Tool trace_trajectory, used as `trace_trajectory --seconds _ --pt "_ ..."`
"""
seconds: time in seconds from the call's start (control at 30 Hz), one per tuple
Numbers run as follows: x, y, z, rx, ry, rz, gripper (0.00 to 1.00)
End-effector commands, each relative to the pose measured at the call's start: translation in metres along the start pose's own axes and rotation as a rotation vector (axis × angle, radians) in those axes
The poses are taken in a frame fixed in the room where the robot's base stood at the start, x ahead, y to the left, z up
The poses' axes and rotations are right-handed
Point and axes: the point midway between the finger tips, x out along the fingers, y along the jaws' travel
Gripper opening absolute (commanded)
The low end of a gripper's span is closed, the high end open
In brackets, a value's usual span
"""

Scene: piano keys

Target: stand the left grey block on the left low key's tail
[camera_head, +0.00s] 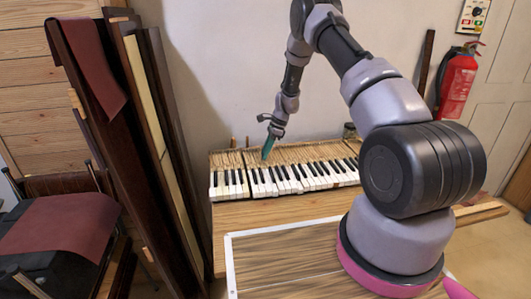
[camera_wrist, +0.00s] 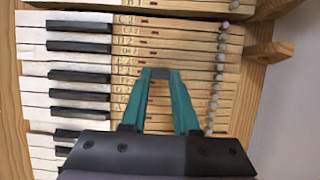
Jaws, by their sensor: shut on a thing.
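My gripper (camera_head: 267,155) has teal fingers and hangs over the keyboard, left of its middle. In the wrist view the fingers (camera_wrist: 160,82) close together at their tips on a small dark grey block (camera_wrist: 160,73). Only the block's end shows between the tips, above the light wooden key tails. The piano keys (camera_head: 290,178) have white and black fronts and bare wooden tails with written note names. The tails (camera_wrist: 190,62) run to the right in the wrist view, with small grey pieces in a row. I cannot tell which key is the left low key.
Two wooden pegs (camera_wrist: 270,52) stick up behind the tails. A dark jar (camera_head: 349,130) stands at the keyboard's back right. Tall dark boards (camera_head: 150,130) lean at the left. A framed wooden panel (camera_head: 285,262) lies in front. The space above the keys is clear.

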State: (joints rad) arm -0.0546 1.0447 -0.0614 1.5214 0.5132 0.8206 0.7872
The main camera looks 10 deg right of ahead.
Motion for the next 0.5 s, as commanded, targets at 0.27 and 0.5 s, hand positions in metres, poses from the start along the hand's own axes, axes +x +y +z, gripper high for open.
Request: trace_trajectory --seconds 0.27,0.5 --pt "0.0009 -0.0001 -0.0003 0.0 0.0 0.0 0.0" --pt "0.004 -0.0002 -0.0016 -0.001 0.0 0.0 0.0"
